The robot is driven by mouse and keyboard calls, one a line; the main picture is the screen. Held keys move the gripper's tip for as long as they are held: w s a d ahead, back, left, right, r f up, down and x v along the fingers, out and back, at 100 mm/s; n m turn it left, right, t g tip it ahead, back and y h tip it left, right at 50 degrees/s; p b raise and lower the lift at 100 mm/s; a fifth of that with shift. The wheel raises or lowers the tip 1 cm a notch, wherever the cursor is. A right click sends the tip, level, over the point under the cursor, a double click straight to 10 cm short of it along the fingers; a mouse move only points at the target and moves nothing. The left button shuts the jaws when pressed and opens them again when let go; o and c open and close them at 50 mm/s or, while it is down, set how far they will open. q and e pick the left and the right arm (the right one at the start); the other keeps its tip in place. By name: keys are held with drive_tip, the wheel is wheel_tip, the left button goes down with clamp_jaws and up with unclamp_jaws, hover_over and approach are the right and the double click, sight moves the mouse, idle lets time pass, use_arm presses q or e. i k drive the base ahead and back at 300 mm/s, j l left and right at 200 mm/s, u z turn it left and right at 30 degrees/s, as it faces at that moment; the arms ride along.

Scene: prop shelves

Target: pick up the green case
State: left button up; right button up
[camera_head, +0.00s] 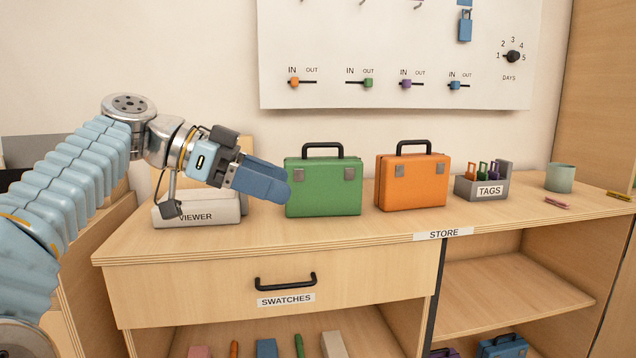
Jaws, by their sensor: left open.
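The green case (324,188) stands upright on the wooden counter, with its black handle on top. My left gripper (284,188) is at the left side of the case, its blue fingers overlapping the case's left edge in the camera_head view. I cannot tell whether they touch it. The gripper is open, and nothing shows between its fingers. The case's handle is clear of the fingers. My right gripper is not in view.
An orange case (411,182) stands right of the green one. A tags box (484,185) and a green cup (560,178) are farther right. A viewer box (197,211) lies under my left wrist. A swatches drawer (220,288) is below. The counter's front strip is clear.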

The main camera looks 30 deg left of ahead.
sight(321, 186)
drive_tip(key=i+j, duration=0.9)
drive_tip(key=j, duration=0.1)
